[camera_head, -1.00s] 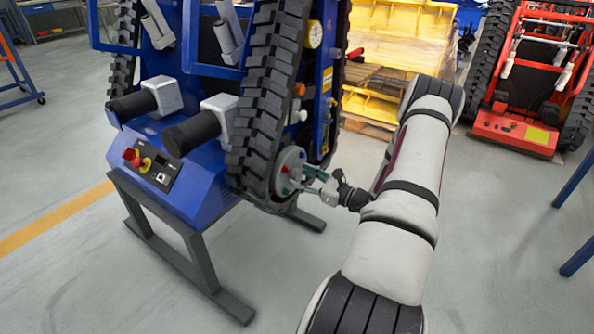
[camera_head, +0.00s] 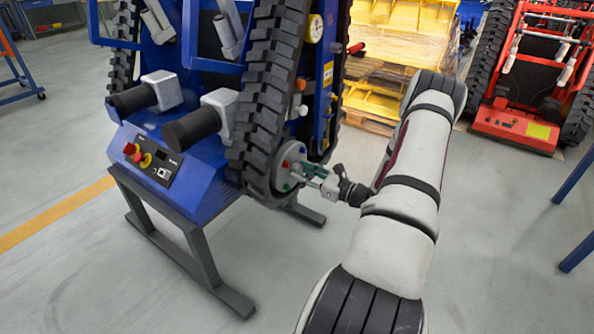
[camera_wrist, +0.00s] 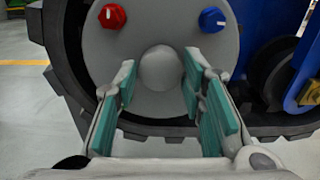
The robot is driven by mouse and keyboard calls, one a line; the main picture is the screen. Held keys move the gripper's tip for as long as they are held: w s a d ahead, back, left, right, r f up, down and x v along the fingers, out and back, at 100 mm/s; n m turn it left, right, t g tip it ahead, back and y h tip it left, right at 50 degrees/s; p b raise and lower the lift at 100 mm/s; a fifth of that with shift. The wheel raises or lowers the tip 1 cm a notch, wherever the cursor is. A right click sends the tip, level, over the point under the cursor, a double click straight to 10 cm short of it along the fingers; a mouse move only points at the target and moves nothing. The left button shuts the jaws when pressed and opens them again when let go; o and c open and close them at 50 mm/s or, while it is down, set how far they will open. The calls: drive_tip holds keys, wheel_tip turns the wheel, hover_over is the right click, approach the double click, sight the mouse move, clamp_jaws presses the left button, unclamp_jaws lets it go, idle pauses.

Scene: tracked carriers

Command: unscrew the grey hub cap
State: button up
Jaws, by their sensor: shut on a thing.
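The grey hub cap (camera_wrist: 160,68) is a smooth round knob at the centre of a grey wheel disc (camera_wrist: 110,50) in the wrist view. My gripper (camera_wrist: 159,76) has one finger on each side of the cap and is shut on it. In the head view my gripper (camera_head: 312,172) reaches the lower wheel hub of the blue tracked carrier (camera_head: 198,190) from the right. The cap itself is too small to make out there.
A red knob (camera_wrist: 112,16) and a blue knob (camera_wrist: 212,19) sit on the disc just above my fingers. Black track (camera_head: 262,100) surrounds the hub. A dark stand (camera_head: 205,262) holds the carrier. A red carrier (camera_head: 515,125) stands at the back right.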

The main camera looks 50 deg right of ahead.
drive_tip(key=n+b, duration=0.3)
drive_tip(key=n, duration=0.3)
drive_tip(key=shift+d+f+b, duration=0.1)
drive_tip(key=shift+f+b, duration=0.05)
drive_tip(key=shift+b, duration=0.15)
drive_tip(key=n+b, duration=0.1)
drive_tip(key=n, duration=0.1)
drive_tip(key=shift+n+b, duration=0.3)
drive_tip(key=shift+n, duration=0.1)
drive_tip(key=shift+r+n, duration=0.2)
drive_tip(key=shift+n, duration=0.1)
drive_tip(key=shift+f+n+b, duration=0.1)
drive_tip(key=shift+n+b, duration=0.8)
drive_tip(key=shift+b, duration=0.25)
drive_tip(key=n+b, duration=0.6)
drive_tip(key=shift+w+r+n, duration=0.1)
drive_tip(key=shift+r+n, duration=0.1)
drive_tip(key=shift+n, duration=0.8)
